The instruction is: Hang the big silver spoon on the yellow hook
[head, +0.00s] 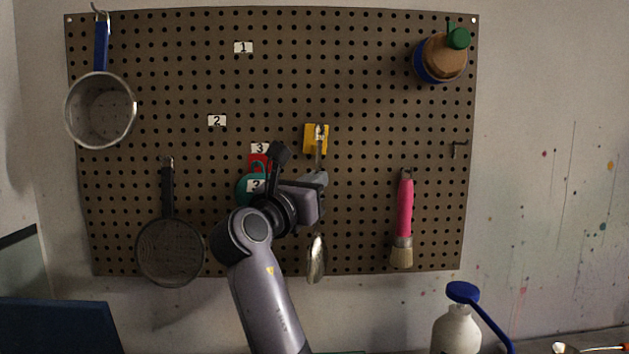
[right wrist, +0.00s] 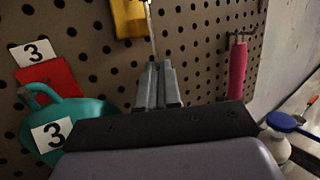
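The big silver spoon (head: 316,258) is upright in front of the brown pegboard, bowl down. My right gripper (head: 319,180) is shut on its handle, and the fingers (right wrist: 158,84) show close together around it in the right wrist view. The handle (right wrist: 152,36) rises above the fingers to the yellow hook (head: 310,137), whose plate also shows in the right wrist view (right wrist: 127,18). The spoon's top end overlaps the yellow plate; I cannot tell whether it is on the hook. My left gripper is not in view.
Left of my gripper, a teal item (right wrist: 90,115) hangs by a red plate (right wrist: 55,80). A pink-handled brush (head: 404,210) hangs to the right. A strainer (head: 170,250), a pot (head: 100,110) and a brown jar (head: 443,58) hang farther out. A white bottle (head: 455,333) stands below.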

